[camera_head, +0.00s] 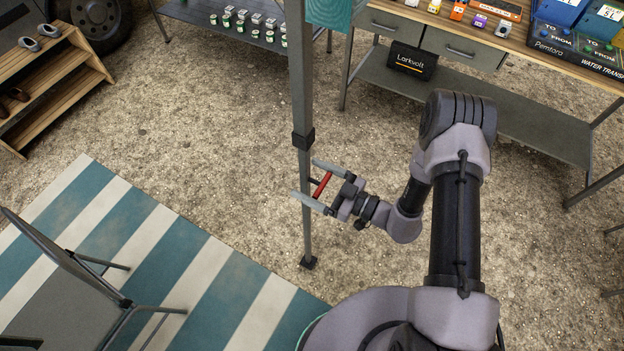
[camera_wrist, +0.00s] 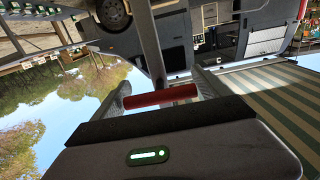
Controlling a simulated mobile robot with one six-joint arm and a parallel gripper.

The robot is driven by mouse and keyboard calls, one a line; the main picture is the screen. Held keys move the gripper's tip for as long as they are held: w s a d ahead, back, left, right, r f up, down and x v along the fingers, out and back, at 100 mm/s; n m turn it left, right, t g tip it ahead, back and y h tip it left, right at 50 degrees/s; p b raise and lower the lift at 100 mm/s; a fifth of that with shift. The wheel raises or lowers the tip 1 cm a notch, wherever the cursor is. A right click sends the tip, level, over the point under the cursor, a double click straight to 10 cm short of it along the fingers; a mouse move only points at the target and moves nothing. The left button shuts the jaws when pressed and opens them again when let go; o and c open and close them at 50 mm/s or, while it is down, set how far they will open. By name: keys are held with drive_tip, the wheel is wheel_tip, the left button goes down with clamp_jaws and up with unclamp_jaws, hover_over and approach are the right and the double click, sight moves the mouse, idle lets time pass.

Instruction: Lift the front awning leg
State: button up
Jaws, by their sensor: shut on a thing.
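The front awning leg (camera_head: 301,85) is a grey upright pole with a black collar (camera_head: 303,138) partway up and a small dark foot (camera_head: 308,262) at its lower end. A red handle (camera_head: 321,186) sits beside the lower part of the leg. My gripper (camera_head: 316,181) is shut on this handle, one finger at each end of the bar. The handle also spans the fingers in the wrist view (camera_wrist: 160,97), with the leg (camera_wrist: 150,45) just beyond it. The foot is at ground level by the mat; I cannot tell whether it touches the gravel.
A striped mat (camera_head: 150,245) with a folding chair (camera_head: 75,275) lies at lower left. A wooden shoe rack (camera_head: 60,75) stands at upper left. A workbench (camera_head: 470,45) with goods is at upper right. The striped awning (camera_wrist: 275,95) shows in the wrist view. Open gravel surrounds the leg.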

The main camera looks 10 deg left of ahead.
wheel_tip(320, 180, up, 10)
drive_tip(key=p, duration=0.6)
drive_tip(key=shift+f+p, duration=0.2)
drive_tip(key=shift+p, duration=0.1)
drive_tip(key=shift+w+f, duration=0.1)
drive_tip(key=o, duration=1.9)
drive_tip(key=p+v, duration=0.1)
drive_tip(key=v, duration=1.6)
drive_tip(key=shift+s+d, duration=0.2)
drive_tip(key=shift+s, duration=0.05)
drive_tip(key=shift+f, duration=0.1)
